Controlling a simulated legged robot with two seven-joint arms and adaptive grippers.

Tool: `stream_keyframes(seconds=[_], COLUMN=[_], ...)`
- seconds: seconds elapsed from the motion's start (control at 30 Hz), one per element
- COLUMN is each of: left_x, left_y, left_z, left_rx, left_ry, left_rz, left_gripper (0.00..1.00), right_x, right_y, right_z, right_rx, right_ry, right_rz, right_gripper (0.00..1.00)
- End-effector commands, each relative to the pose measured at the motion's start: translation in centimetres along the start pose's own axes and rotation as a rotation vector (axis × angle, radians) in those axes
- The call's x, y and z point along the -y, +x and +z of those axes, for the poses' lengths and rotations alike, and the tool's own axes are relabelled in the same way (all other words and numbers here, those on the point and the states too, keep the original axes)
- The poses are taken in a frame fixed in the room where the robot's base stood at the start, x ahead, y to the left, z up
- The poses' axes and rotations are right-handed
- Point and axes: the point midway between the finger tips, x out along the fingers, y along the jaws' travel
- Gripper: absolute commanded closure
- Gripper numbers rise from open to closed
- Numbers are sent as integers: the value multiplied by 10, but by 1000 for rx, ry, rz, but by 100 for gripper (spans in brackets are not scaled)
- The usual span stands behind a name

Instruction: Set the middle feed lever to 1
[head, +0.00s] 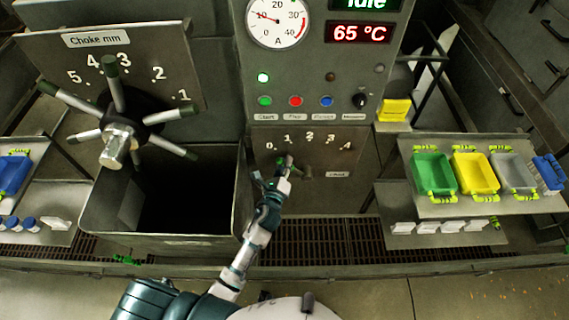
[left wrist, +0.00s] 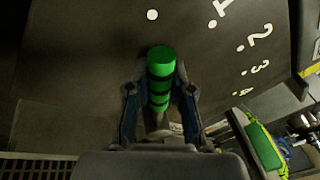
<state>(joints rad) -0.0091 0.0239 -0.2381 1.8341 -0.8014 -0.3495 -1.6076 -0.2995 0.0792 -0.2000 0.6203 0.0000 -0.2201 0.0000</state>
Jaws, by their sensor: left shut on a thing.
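The feed lever is a short handle with a green, black-banded grip, on a grey plate (head: 330,160) marked 0 to 4 below the control panel. Its green grip (left wrist: 160,62) stands between the two fingers of my left gripper (head: 282,180), which is shut on it. In the left wrist view the grip's tip lies nearest the leftmost white dot, with the dots for 1, 2, 3 and 4 to its right. In the head view my gripper partly hides the lever, near the 0 and 1 end. My right gripper is not in view.
A choke wheel (head: 118,128) with several spokes stands at left, above an open dark bin (head: 190,240). The panel above has buttons and a 65 °C display (head: 360,33). Green, yellow and grey trays (head: 475,172) sit on a shelf at right. Floor grating runs below the plate.

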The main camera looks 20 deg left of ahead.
Motion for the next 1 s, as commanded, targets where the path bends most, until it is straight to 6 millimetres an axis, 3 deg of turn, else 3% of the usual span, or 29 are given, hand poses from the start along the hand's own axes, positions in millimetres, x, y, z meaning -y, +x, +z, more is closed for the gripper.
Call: stream_keyframes(seconds=[0.3, 0.43, 0.9, 0.93, 1.0], left_x=[31, 40, 42, 42, 42], left_y=[6, 8, 10, 10, 10], left_z=[4, 0, -7, -7, -7], left_rx=[-47, -64, -74, -74, -74], left_ry=[217, 306, 366, 366, 366], left_rz=[42, 58, 69, 69, 69], left_gripper=[100, 100, 100, 74, 56], right_x=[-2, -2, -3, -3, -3], right_y=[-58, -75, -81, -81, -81], right_z=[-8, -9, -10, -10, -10], right_rx=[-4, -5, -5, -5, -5], right_ry=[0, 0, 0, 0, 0], right_rz=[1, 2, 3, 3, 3], right_gripper=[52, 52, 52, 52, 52])
